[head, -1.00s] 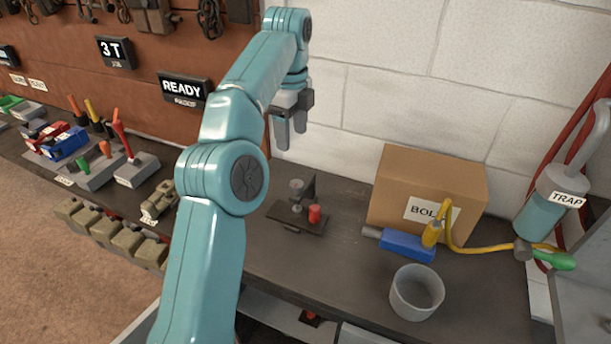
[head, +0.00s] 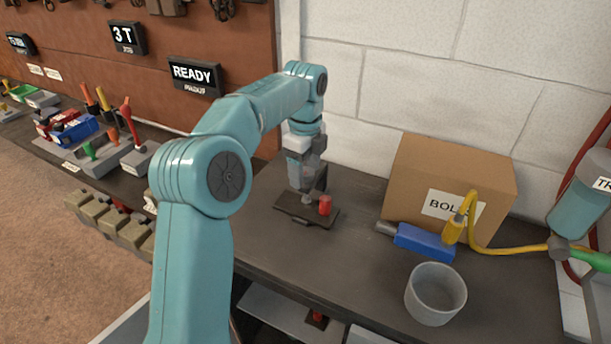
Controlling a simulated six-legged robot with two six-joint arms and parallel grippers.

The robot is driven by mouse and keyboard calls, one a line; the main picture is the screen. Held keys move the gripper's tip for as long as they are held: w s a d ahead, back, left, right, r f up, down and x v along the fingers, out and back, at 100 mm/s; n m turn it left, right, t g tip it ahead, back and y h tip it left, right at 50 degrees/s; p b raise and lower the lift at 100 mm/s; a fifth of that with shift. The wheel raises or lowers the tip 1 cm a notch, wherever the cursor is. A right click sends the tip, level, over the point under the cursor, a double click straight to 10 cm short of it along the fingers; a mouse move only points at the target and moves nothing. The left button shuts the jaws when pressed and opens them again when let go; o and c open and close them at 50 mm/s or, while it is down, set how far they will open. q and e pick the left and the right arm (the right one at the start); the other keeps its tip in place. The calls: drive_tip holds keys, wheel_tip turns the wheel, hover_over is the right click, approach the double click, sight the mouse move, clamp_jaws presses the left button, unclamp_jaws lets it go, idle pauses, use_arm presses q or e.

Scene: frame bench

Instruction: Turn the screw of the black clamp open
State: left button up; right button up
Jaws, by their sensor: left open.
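The black clamp (head: 320,186) stands on a dark base plate (head: 292,208) on the bench, near the wall. A small red cylinder (head: 325,204) is at the right side of the clamp. My left gripper (head: 302,180) points down at the clamp, with its fingers around or just in front of the top of the screw. Its jaws are open. The fingers hide the screw's grey head, and I cannot tell whether they touch it. My right gripper is out of view.
A cardboard box (head: 450,180) stands right of the clamp. A blue tool (head: 425,242) with a yellow hose lies before it, and a grey cup (head: 435,294) stands nearer. Tool holders (head: 95,150) are on the left. The bench in front of the clamp is clear.

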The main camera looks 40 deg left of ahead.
use_arm(q)
drive_tip(key=shift+w+f, duration=0.1)
drive_tip(key=shift+f, duration=0.35)
drive_tip(key=c, duration=1.1)
drive_tip(key=shift+o, duration=0.2)
drive_tip(key=shift+n+p, duration=0.35)
drive_tip(key=shift+n, duration=0.05)
